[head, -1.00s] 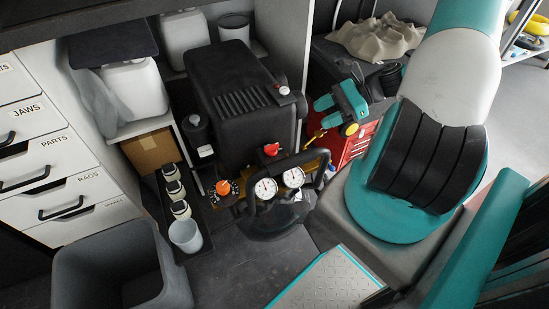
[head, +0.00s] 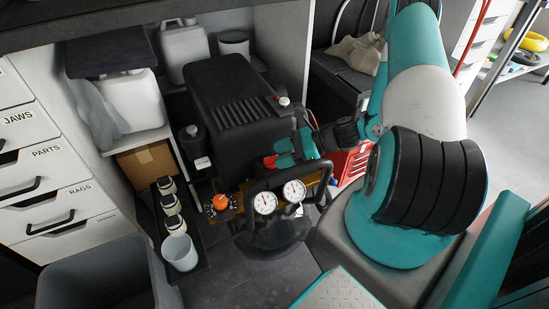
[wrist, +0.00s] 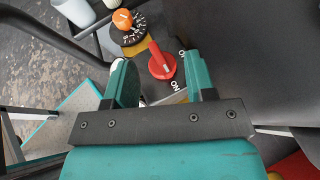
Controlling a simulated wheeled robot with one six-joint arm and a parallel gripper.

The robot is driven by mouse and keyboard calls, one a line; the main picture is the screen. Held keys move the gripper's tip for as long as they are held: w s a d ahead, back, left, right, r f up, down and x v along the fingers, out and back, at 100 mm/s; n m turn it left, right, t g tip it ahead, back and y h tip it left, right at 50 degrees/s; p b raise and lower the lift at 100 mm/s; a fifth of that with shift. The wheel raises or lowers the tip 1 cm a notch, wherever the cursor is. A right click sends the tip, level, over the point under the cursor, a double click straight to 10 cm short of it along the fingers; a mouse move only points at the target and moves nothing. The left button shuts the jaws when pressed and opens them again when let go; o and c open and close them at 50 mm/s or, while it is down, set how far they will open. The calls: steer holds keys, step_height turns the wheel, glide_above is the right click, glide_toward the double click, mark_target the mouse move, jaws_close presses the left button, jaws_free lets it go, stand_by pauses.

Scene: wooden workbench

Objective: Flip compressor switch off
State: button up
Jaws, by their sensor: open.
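The black compressor (head: 235,110) stands on the floor under the bench in the head view. Its red switch (wrist: 161,63) shows in the wrist view, with its handle pointing up and left. An "ON" label (wrist: 176,86) is at its lower right; another label above it is partly hidden by the right finger. In the head view the red switch (head: 269,161) peeks out beside my gripper (head: 294,148). My gripper also shows in the wrist view (wrist: 157,62), open, with teal fingers on either side of the switch. I cannot tell whether they touch it.
An orange knob (head: 220,202) on a dial, two round gauges (head: 264,202) and a black handle bar stand at the compressor's front. A tray with several small jars and a pale cup (head: 180,252) is to the left. A grey bin (head: 95,278) is at front left.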

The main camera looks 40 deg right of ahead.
steer(key=shift+x, duration=1.25)
steer(key=c, duration=0.8)
steer(key=shift+o, duration=0.3)
steer(key=shift+w+d+r+n+g+y+p, duration=0.1)
steer(key=shift+w+r+n+g+y+p, duration=0.1)
steer(key=shift+n+g+y+p, duration=0.4)
steer(key=shift+f+n+g, duration=0.1)
steer(key=shift+n+g, duration=0.7)
steer(key=shift+n, duration=0.1)
steer(key=o, duration=0.7)
steer(key=shift+y, duration=0.3)
steer(key=shift+o, duration=0.2)
steer(key=p+v, duration=0.1)
steer(key=v, duration=1.6)
steer(key=shift+d+p, duration=0.2)
steer(key=shift+p, duration=0.15)
